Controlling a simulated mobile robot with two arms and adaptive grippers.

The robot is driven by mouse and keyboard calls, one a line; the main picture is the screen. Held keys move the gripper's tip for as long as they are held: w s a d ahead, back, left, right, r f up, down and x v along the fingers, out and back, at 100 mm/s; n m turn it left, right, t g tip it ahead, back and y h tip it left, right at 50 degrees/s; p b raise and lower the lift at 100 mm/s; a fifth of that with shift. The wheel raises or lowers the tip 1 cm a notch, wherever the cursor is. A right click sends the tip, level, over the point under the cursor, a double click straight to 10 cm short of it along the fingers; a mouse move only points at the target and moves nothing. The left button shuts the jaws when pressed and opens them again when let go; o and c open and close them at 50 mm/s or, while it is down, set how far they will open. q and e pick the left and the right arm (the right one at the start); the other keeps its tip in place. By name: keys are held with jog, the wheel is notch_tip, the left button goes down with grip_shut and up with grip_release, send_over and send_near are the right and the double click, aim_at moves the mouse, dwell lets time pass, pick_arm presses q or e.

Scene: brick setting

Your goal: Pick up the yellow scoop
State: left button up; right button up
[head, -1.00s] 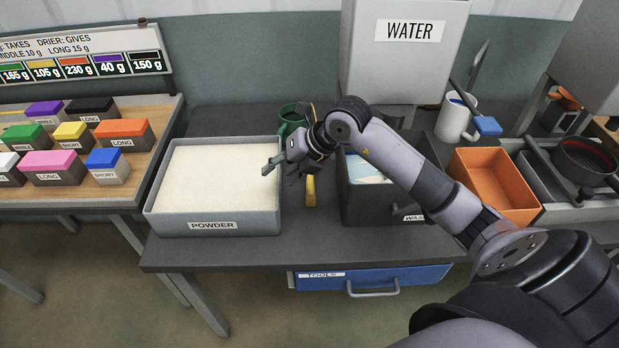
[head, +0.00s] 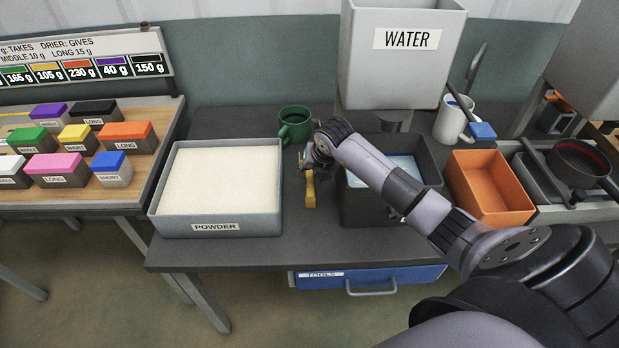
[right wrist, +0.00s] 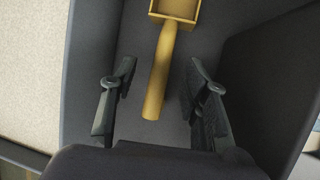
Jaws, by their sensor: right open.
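The yellow scoop (head: 310,188) lies on the dark table between the powder tray and the dark bin, with only part of it showing past my arm in the head view. In the right wrist view the scoop's handle (right wrist: 160,75) runs between the two fingers, and its square bowl lies beyond them at the top edge. My right gripper (right wrist: 158,85) is open, with a gap on each side of the handle. In the head view the right gripper (head: 306,168) is at the scoop, pointing down and partly hidden by its own wrist. My left gripper is not in view.
The powder tray (head: 155,212) stands close on the left and the dark bin (head: 385,212) close on the right. A green mug (head: 293,122) stands behind. A water tank (head: 400,65), an orange tray (head: 490,158) and a white mug (head: 452,125) are farther right.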

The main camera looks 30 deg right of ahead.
aim_at(310, 177)
jog(key=shift+w+d+f+p, duration=0.1)
jog(key=shift+w+f+p, duration=0.1)
jog(key=shift+f+p, duration=0.15)
jog(key=p+x, duration=0.1)
jog(key=x, duration=0.2)
jog(key=shift+d+f, duration=0.1)
jog(key=shift+f, duration=0.1)
jog(key=shift+w+f, duration=0.3)
jog(key=shift+f, duration=0.25)
jog(key=shift+c, duration=0.2)
grip_shut()
